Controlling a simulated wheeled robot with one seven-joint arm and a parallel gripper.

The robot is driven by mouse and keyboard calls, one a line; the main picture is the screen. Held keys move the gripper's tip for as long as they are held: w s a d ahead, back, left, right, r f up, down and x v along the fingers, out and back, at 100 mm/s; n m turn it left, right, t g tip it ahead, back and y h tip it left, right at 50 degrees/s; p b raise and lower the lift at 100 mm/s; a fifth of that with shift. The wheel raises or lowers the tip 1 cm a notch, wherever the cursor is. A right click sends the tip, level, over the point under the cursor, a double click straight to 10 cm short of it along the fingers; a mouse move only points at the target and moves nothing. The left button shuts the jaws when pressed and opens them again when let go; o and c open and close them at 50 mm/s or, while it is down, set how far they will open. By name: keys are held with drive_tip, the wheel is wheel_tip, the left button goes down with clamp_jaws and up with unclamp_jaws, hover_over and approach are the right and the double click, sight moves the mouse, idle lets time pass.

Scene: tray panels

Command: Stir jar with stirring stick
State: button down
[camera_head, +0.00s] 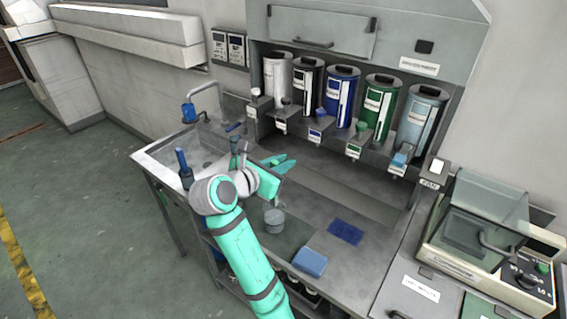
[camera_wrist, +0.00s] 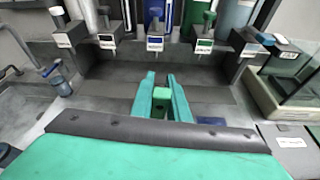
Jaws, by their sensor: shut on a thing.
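My gripper (camera_head: 281,163) reaches over the workbench, its two teal fingers pointing towards the dispensers; it also shows in the wrist view (camera_wrist: 160,92). It is shut on a small green-topped piece (camera_wrist: 161,95), which looks like the handle of the stirring stick. The rest of that piece is hidden. A small grey jar (camera_head: 274,221) stands upright on the bench, nearer the front than the fingers and to the right of my arm. The jar is apart from the fingers, and I cannot see it in the wrist view.
Several dispensers (camera_head: 341,97) line the back, with knobs jutting forward. A sink (camera_head: 198,150) with a faucet is at left, beside a blue-handled tool (camera_head: 182,161). A light blue sponge (camera_head: 310,262) and dark blue mat (camera_head: 346,232) lie right of the jar. A lidded machine (camera_head: 490,240) stands at right.

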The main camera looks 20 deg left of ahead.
idle(0.3)
wheel_tip(320, 180, up, 5)
drive_tip(key=shift+r, duration=0.1)
idle(0.5)
idle(0.5)
